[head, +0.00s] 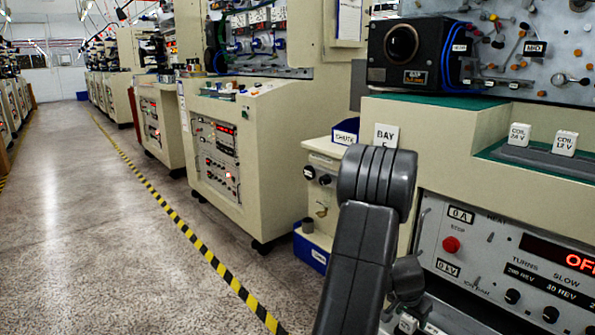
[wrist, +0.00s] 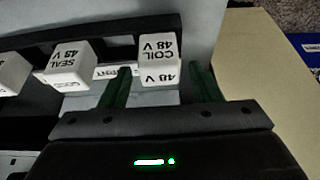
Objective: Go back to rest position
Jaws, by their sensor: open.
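In the wrist view my gripper (wrist: 160,72) is open, its two dark green fingers apart. A white block marked COIL 48 V (wrist: 158,50) shows between the fingertips, with a small gap on each side. Whether it is within their reach or just beyond them is hard to tell. In the head view my dark grey arm rises from the bottom centre and bends at a thick joint in front of the BAY sign. The fingers cannot be made out there.
Beside the COIL 48 V block stand a SEAL 48 V block (wrist: 67,65) and another white block (wrist: 10,73). COIL 24 V (head: 519,134) and COIL 12 V (head: 565,142) blocks stand on the right console's shelf. A red stop button (head: 451,244) is near my arm. The left aisle floor (head: 90,240) is clear.

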